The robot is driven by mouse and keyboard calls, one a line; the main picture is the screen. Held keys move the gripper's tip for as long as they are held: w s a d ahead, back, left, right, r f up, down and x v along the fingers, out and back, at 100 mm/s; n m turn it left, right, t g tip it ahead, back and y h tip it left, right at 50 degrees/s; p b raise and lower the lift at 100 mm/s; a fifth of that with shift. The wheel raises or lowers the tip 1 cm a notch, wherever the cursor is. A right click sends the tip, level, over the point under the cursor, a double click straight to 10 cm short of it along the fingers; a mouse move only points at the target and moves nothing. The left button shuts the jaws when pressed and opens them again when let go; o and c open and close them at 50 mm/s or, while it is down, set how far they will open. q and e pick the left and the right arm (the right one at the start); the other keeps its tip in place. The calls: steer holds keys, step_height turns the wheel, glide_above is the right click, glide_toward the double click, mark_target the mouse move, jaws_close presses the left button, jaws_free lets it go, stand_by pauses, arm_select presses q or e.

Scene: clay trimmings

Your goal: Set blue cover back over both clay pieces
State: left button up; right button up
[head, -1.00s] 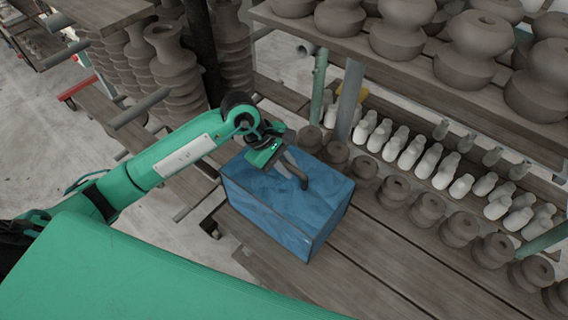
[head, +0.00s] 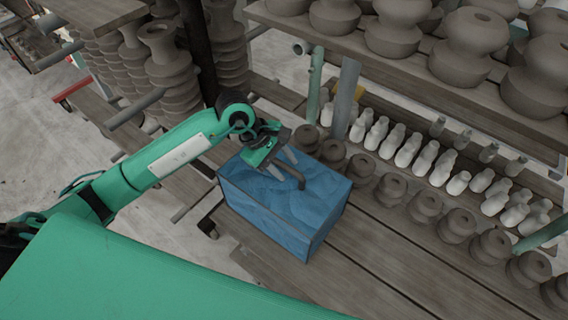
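The blue cover (head: 268,215) is a box-like shape with a wrinkled top. It stands on the wooden boards near the middle of the head view. My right gripper is not in view.
Grey clay pots (head: 391,190) line the boards to the right of the cover, with white bottle-like pieces (head: 408,150) behind. A shelf of large pots (head: 480,50) overhangs the upper right. A metal post (head: 345,98) stands behind the cover. The boards (head: 345,265) in front are bare.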

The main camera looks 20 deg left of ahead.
arm_select(q)
steer(key=b+v, duration=0.3)
steer(key=v, duration=0.8)
steer(key=shift+a+r, duration=0.15)
steer(key=shift+a, duration=0.15)
